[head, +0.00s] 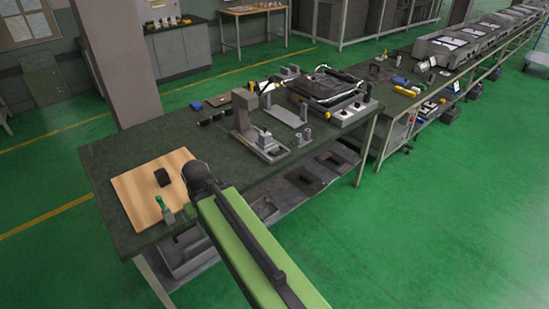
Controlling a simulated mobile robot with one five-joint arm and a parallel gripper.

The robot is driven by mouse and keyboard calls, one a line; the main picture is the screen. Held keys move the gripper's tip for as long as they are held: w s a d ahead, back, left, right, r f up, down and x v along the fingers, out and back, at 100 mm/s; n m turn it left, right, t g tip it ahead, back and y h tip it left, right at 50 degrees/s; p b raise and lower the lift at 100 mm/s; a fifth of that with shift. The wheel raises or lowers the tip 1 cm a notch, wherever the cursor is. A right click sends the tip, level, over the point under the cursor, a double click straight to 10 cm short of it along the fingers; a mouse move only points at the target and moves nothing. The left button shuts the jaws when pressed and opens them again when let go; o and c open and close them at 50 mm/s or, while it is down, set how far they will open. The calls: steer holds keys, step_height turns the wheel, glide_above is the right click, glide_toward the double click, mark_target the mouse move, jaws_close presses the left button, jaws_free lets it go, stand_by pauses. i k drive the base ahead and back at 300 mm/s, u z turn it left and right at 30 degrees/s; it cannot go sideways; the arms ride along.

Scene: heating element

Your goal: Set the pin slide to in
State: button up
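A grey metal fixture (243,117) stands on the dark workbench, with an upright column and a low base. A small light block (265,140) sits on its base at the right. This may be the pin slide, but it is too small to tell, and its position cannot be read. My green arm reaches up from the bottom of the head view. Its dark end, where my gripper (197,174) is, shows over the front edge of the wooden board, left of and nearer than the fixture. I cannot make out the fingers or anything held.
The wooden board (136,190) carries a black block (162,177) and a green-handled item (168,215). A flat metal plate (287,117) and a heater-like unit (327,87) stand right of the fixture. Bare bench top lies between board and fixture.

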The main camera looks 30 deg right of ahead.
mark_target(270, 149)
steer(key=u, duration=0.2)
steer(key=i, duration=1.4)
steer(key=z, duration=0.35)
steer(key=k, duration=0.9)
steer(key=z, duration=0.15)
steer(key=i, duration=0.9)
steer(key=u, duration=0.05)
